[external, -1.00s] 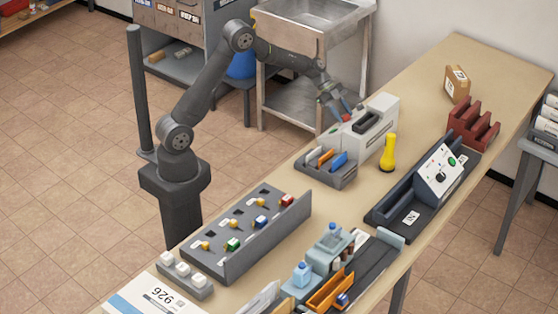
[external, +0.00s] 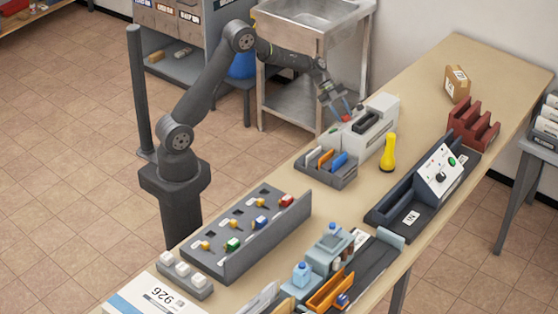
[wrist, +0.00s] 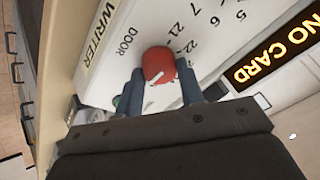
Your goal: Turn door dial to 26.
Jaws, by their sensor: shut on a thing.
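In the wrist view a red round dial (wrist: 158,66) with a white pointer line sits on a white panel (wrist: 130,40) beside the label DOOR. Printed numbers near it include 21, 22, 5, 6 and 7; the mark under the pointer cannot be read for sure. My gripper (wrist: 163,80) has one blue-grey finger on each side of the dial and is shut on it. In the external view my gripper (external: 347,112) is at the near-left end of the white writer machine (external: 376,128), with the small red dial (external: 347,118) between its fingertips.
A lit display (wrist: 280,48) reads NO CARD beside the dial panel. A grey rack (external: 345,180) with several coloured cards stands just in front of the writer, and a yellow object (external: 388,152) stands to its right. The table's far end is mostly clear.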

